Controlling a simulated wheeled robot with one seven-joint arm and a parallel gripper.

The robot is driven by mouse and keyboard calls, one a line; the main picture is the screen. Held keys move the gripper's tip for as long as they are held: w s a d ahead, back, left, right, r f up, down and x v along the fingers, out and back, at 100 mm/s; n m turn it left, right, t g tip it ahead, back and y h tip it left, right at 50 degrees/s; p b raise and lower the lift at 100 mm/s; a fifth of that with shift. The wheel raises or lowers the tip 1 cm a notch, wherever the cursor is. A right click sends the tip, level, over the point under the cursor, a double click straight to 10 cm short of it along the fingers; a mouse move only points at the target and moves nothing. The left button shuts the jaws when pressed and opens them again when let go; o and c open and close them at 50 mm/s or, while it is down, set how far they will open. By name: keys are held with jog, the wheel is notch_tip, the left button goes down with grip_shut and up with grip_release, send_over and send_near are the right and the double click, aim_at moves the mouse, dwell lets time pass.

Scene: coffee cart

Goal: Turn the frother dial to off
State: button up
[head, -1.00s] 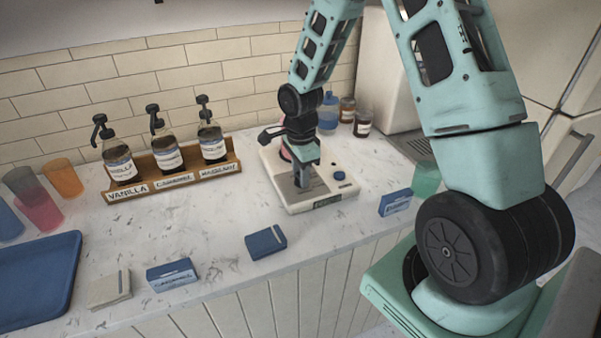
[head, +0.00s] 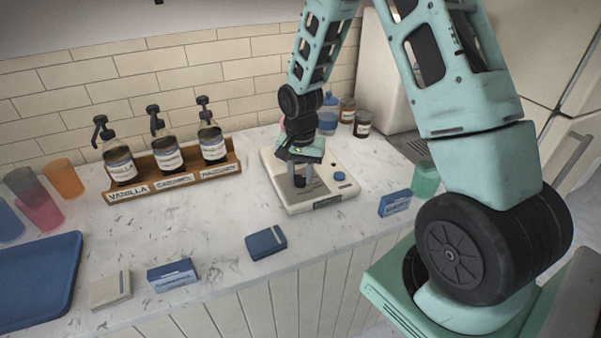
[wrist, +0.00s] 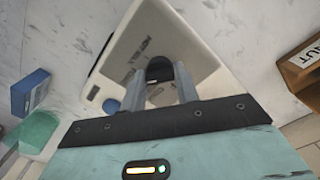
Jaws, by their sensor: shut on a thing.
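The frother (head: 322,202) is a flat cream-white unit with a grey top plate on the counter, and a display on its front edge. A round blue knob or button (head: 339,176) sits on its right side, and it also shows in the wrist view (wrist: 110,106). A round black dial (wrist: 158,68) stands on the plate between my fingertips. My gripper (wrist: 160,77) points down over the frother and is shut on the black dial. In the head view my gripper (head: 300,181) largely hides the dial. No readable off mark shows.
A wooden rack (head: 187,178) with syrup pump bottles stands left of the frother. Small boxes (head: 265,243) lie along the counter front. A blue tray (head: 38,275) and cups (head: 63,178) are at left. Jars and a green cup (head: 426,178) are at right.

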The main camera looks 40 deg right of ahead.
jog(key=n+p, duration=0.1)
jog(key=n, duration=0.6)
jog(key=shift+w+r, duration=0.1)
jog(key=shift+r, duration=0.05)
jog(key=n, duration=0.4)
jog(key=shift+p, duration=0.4)
jog(key=n+p, duration=0.1)
jog(key=n, duration=0.2)
jog(key=shift+n, duration=0.3)
jog(key=n+p, duration=0.2)
jog(key=n, duration=0.3)
jog(key=n+p, duration=0.2)
jog(key=n, duration=0.3)
jog(key=shift+n, duration=0.4)
jog(key=o, duration=1)
